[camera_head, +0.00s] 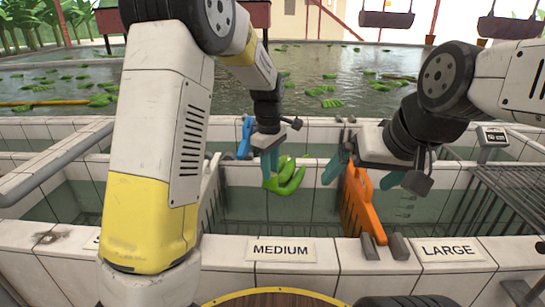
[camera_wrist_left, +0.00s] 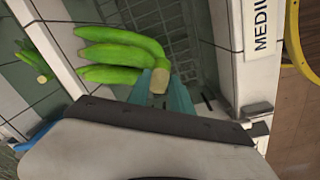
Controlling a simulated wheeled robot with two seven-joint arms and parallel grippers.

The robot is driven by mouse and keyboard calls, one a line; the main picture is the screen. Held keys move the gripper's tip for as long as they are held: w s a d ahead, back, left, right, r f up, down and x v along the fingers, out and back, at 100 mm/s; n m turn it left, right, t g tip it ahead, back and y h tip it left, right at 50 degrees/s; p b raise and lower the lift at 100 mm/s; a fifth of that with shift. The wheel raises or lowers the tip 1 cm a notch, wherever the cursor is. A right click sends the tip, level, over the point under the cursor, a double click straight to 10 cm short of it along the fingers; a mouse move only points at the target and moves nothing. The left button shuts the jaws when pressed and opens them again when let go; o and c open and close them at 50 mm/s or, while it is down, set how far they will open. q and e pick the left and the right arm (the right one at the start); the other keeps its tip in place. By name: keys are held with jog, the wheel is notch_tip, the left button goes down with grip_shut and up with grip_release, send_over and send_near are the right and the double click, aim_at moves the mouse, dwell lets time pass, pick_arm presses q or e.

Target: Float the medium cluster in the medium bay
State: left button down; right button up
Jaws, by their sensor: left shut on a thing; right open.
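My left gripper (camera_head: 270,165) is shut on a cluster of green bananas (camera_head: 289,181). In the left wrist view the teal fingers (camera_wrist_left: 160,88) close around the cut stem, and the bananas (camera_wrist_left: 115,50) point to the left. The cluster hangs over the medium bay (camera_head: 245,203), behind the MEDIUM label (camera_head: 280,250). I cannot tell whether it touches the water. My right gripper (camera_head: 375,174) is open around the upper part of an orange piece (camera_head: 361,208) at the wall between the medium and large bays; contact is unclear.
A LARGE label (camera_head: 447,250) marks the right bay. A wire rack (camera_head: 510,195) stands at the right. A blue piece (camera_head: 245,135) sits behind my left gripper. Another green cluster (camera_wrist_left: 40,62) lies beyond the bay wall. Green clusters float in the big pool (camera_head: 330,92).

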pick_arm(q)
notch_tip(320, 180, down, 20)
jog(key=shift+f, duration=0.2)
dwell(1.1)
jog(key=shift+f, duration=1)
dwell(0.7)
jog(key=c, duration=1.1)
grip_release()
jog(key=shift+s, duration=0.1)
notch_tip(320, 180, up, 25)
jog(key=shift+r, duration=0.15)
dwell(0.3)
jog(key=shift+s, duration=0.1)
